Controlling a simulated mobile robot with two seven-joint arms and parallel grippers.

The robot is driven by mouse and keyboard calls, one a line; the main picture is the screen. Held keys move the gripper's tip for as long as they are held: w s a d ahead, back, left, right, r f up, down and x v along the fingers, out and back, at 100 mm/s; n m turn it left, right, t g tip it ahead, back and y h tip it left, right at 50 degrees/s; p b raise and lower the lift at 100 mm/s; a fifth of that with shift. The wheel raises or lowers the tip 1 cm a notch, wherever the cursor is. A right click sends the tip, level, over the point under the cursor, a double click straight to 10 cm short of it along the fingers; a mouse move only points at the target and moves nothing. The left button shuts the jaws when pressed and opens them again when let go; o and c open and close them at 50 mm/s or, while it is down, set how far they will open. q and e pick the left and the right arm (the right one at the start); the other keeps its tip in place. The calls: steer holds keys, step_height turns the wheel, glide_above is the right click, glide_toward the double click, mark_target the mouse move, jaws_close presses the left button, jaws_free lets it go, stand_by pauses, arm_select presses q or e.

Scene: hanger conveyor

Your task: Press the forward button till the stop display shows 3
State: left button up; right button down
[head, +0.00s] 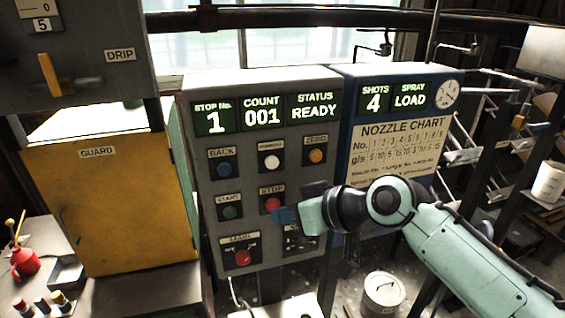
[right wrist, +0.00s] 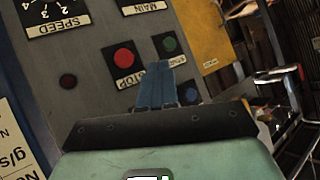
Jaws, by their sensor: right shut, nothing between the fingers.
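The grey control panel (head: 262,187) has a stop display (head: 214,118) showing 1. The white button (head: 271,162), with a small label that looks like FORWARD, sits in the upper row between the blue BACK button (head: 223,170) and the orange ZERO button (head: 316,156). My right gripper (head: 280,215) has blue fingers, shut and empty, just below and right of the red STOP button (head: 272,203). In the right wrist view the fingers (right wrist: 156,84) point at the panel near the red STOP button (right wrist: 123,58); the white button is not visible there. My left gripper is not in view.
The green START button (head: 231,212) and red MAIN switch (head: 243,257) are close by. COUNT shows 001 and STATUS shows READY. A blue cabinet (head: 345,150) with a nozzle chart stands to the right, a yellow guard (head: 110,205) to the left.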

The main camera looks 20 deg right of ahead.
mark_target(272, 163)
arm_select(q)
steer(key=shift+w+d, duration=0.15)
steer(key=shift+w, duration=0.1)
arm_select(e)
steer(key=s+d+r, duration=0.1)
steer(key=s+r, duration=0.2)
steer(key=r, duration=0.2)
steer(key=shift+s+r+n+t, duration=0.15)
steer(key=shift+r+n+t, duration=0.05)
steer(key=shift+n+t, duration=0.1)
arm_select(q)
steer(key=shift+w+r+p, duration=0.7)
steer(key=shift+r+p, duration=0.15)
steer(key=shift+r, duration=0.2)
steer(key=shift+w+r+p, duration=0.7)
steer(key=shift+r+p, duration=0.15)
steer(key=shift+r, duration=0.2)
arm_select(e)
steer(key=shift+w, duration=4.45)
steer(key=shift+w, duration=0.1)
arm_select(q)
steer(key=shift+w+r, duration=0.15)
arm_select(e)
steer(key=shift+w, duration=0.4)
